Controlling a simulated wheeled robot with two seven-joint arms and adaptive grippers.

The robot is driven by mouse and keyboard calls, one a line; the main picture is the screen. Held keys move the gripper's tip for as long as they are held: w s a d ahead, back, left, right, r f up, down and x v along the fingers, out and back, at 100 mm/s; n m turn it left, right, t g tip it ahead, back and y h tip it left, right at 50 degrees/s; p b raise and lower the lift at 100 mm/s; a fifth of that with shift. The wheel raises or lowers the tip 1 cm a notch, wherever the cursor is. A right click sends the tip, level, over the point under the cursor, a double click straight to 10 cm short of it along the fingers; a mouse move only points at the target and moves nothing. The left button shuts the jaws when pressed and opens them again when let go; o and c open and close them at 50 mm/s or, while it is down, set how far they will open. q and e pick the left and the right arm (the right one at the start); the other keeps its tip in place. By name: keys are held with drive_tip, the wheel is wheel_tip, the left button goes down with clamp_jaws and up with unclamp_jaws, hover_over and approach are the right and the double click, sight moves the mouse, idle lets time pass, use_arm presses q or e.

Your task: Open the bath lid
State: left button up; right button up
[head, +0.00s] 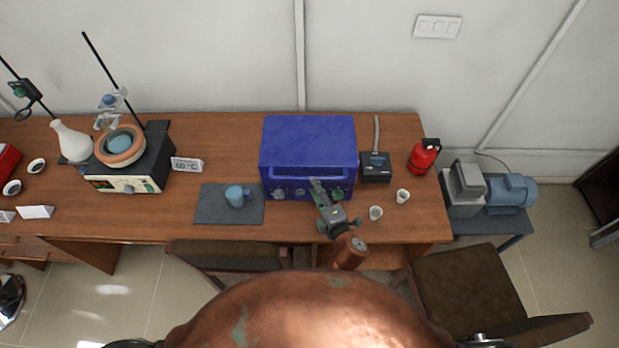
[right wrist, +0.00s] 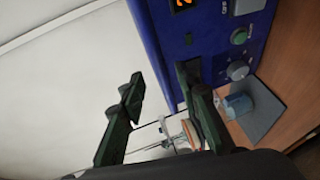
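A round terracotta-rimmed vessel (head: 136,146) with a blue-grey middle sits on a black heater unit (head: 153,150) at the left of the table; it may be the bath, and I cannot tell a separate lid. My right gripper (head: 316,183) is in front of the blue furnace (head: 308,140), far right of that vessel. In the right wrist view my right gripper (right wrist: 160,78) has its fingers apart with nothing between them. The furnace front (right wrist: 205,50) is beside one finger. My left gripper is not in view.
A white flask (head: 71,142) and stand rods are beside the heater. A blue mug (head: 237,195) stands on a grey mat (head: 212,212). Two small cups (head: 376,212) (head: 402,196) and a red extinguisher-like bottle (head: 424,157) are at the right. Chairs (head: 465,285) stand along the front.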

sight(310, 177)
drive_tip(key=x, duration=0.5)
drive_tip(key=shift+w+a+f, duration=0.1)
drive_tip(key=shift+w+a, duration=0.05)
drive_tip(key=shift+w, duration=0.2)
drive_tip(key=shift+c, duration=0.4)
clamp_jaws()
